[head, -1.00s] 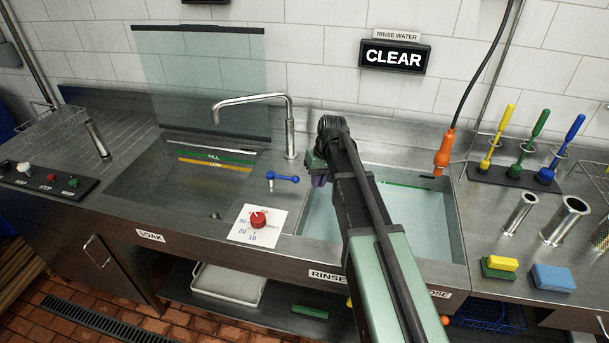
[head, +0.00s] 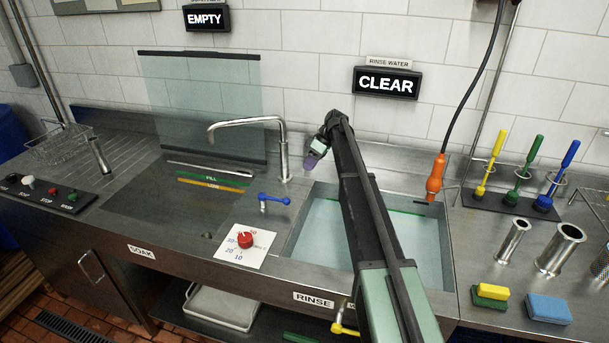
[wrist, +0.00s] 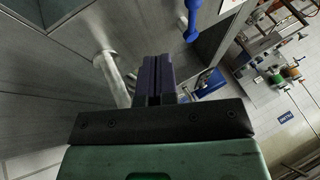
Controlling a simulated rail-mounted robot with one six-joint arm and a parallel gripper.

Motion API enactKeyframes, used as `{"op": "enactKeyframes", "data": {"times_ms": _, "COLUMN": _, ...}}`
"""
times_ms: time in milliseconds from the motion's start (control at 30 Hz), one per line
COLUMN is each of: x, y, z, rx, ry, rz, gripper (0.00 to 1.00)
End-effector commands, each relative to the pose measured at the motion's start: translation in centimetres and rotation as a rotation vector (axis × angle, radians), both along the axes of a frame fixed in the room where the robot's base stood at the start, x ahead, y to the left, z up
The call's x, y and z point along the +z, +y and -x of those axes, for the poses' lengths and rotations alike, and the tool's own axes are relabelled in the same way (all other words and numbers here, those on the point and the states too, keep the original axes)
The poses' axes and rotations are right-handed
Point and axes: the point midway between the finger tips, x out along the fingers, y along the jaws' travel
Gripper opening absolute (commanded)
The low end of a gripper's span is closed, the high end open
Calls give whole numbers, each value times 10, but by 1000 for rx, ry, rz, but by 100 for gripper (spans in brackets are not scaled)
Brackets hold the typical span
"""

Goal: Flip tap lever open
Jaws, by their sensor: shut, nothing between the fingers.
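The tap's blue lever (head: 274,199) sits on a short metal stem on the steel counter, between the soak basin and the rinse basin. It points to the right in the head view. Its blue end also shows at the top of the wrist view (wrist: 192,20). The chrome tap spout (head: 283,150) rises behind it and arches left over the soak basin. My gripper (head: 311,160) has purple fingers and is up and to the right of the lever, apart from it. In the wrist view the fingers (wrist: 157,72) are together and empty.
A white dial plate with a red knob (head: 245,240) lies in front of the lever. The water-filled rinse basin (head: 325,235) is to the right. A clear upright panel (head: 205,105) stands behind the soak basin. An orange sprayer (head: 435,178) hangs at the right.

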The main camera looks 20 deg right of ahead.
Motion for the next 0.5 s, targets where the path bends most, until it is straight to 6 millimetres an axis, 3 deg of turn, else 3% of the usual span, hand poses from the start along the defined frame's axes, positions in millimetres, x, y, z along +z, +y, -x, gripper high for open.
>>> {"op": "enactKeyframes", "data": {"times_ms": 33, "x": -14, "y": 5, "z": 1, "rx": 2, "ry": 1, "rz": 0, "gripper": 0}}
{"op": "enactKeyframes", "data": {"times_ms": 400, "x": -83, "y": 48, "z": 8, "rx": 1, "ry": -1, "rz": 0, "gripper": 0}}
{"op": "enactKeyframes", "data": {"times_ms": 500, "x": -77, "y": 61, "z": 25, "rx": 0, "ry": 0, "rz": 1, "gripper": 0}}
